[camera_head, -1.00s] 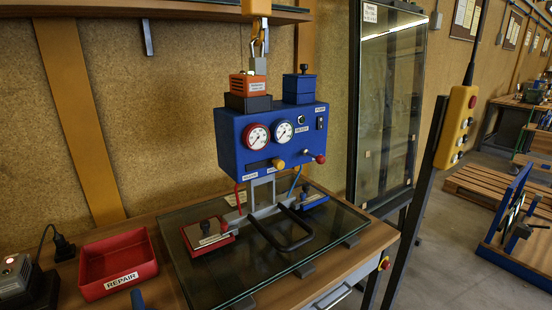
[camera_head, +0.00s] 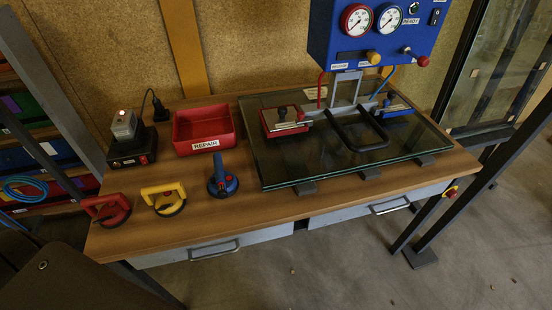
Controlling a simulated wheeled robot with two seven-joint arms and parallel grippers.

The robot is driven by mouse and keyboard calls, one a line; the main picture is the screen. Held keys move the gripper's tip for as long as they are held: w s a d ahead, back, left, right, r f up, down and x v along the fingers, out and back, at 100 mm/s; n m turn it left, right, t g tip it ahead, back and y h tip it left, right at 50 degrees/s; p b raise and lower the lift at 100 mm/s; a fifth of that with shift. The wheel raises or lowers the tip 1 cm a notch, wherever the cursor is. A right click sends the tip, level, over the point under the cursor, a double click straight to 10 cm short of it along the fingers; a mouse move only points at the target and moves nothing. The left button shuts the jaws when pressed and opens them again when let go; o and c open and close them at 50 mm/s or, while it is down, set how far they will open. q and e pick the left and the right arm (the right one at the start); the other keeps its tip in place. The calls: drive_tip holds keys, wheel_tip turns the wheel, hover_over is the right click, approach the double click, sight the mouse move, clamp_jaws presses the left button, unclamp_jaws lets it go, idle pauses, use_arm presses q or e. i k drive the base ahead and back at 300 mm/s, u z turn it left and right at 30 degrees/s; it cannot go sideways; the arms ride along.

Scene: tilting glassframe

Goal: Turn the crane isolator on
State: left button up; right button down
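A red knob on a yellow base (camera_head: 452,192) sits on the right end of the workbench, just below the top. It looks like a rotary isolator switch, but no label is readable and its on or off position is too small to tell. The blue vacuum lifter box (camera_head: 340,50) hangs over the bench, with two gauges, a yellow knob, a red-tipped lever and a switch beside a READY label. Its top is cut off by the frame edge. Its red pad (camera_head: 285,121) and blue pad (camera_head: 395,105) are at the glass. Neither of my grippers is in view.
The glass pane (camera_head: 310,165) lies on the workbench (camera_head: 260,218). A red REPAIR tray (camera_head: 203,128), a charger (camera_head: 130,145) and red, yellow and blue suction cups (camera_head: 223,182) stand on the left. Dark posts (camera_head: 480,180) rise at the right. Floor in front is clear.

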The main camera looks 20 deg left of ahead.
sight(452, 194)
drive_tip(key=z, duration=0.25)
drive_tip(key=k, duration=0.35)
drive_tip(key=z, duration=1.05)
drive_tip(key=k, duration=1.05)
drive_tip(key=z, duration=1.1)
drive_tip(key=i, duration=3.6)
drive_tip(key=u, duration=0.95)
drive_tip(key=i, duration=1.2)
drive_tip(key=u, duration=1.65)
drive_tip(key=i, duration=0.6)
drive_tip(key=u, duration=0.35)
